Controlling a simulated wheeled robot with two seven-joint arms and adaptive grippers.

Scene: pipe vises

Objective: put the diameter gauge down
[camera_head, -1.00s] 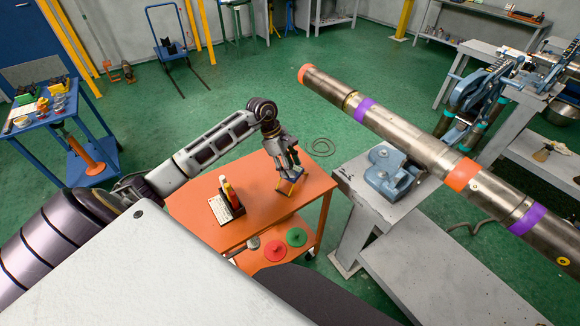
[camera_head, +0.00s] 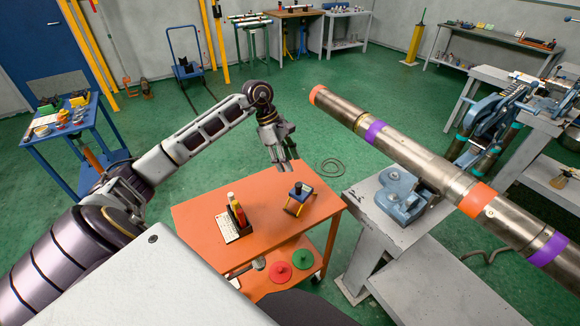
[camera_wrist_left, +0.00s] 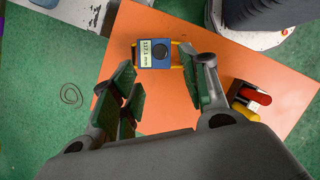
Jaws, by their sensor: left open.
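The diameter gauge (camera_head: 298,196) stands on the orange cart top (camera_head: 325,204), toward its right part. It has a blue body with a dark knob and yellow legs. In the left wrist view the gauge (camera_wrist_left: 155,54) shows a lit display reading about 117.1 mm. My left gripper (camera_head: 284,166) is open and empty, raised above and behind the gauge, apart from it. In the left wrist view its fingers (camera_wrist_left: 165,92) are spread, with the gauge beyond their tips. My right gripper is not in view.
A holder with red and yellow markers (camera_head: 237,215) stands on the cart, left of the gauge. Red (camera_head: 281,271) and green (camera_head: 302,259) discs lie on the lower shelf. A long banded pipe (camera_head: 430,165) runs above the grey bench (camera_head: 372,212) at right.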

